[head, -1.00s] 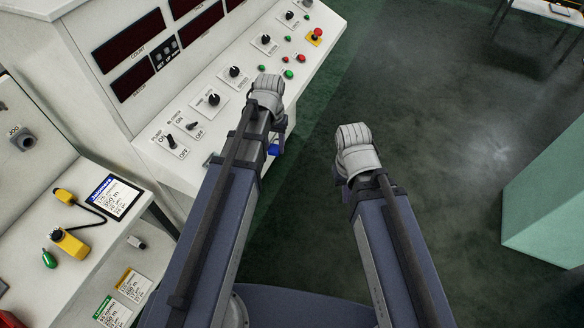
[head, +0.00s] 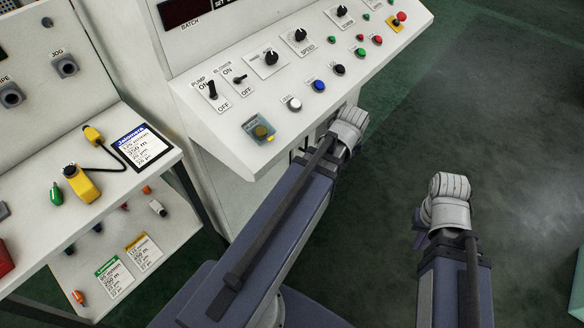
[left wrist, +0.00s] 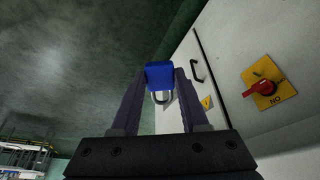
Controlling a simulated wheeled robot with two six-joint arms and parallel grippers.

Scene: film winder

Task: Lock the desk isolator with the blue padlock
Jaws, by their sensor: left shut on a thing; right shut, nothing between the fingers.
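In the left wrist view my left gripper (left wrist: 159,84) is shut on the blue padlock (left wrist: 158,73). The padlock's metal shackle shows between the fingers, on the camera side of the body. The desk isolator (left wrist: 264,88) is a red rotary handle on a yellow plate, on a pale panel to the right of the padlock and apart from it. ON is readable at its lower edge. In the head view the left gripper's fingers and the padlock are hidden behind my wrist by the desk's front edge. My right gripper (head: 421,241) is shut and empty, over open floor.
The sloped control desk (head: 245,100) carries switches, knobs and buttons. A side bench at the left holds a yellow pendant (head: 82,184), a green item (head: 57,194) and a card (head: 140,148). A black handle (left wrist: 196,70) is on the panel.

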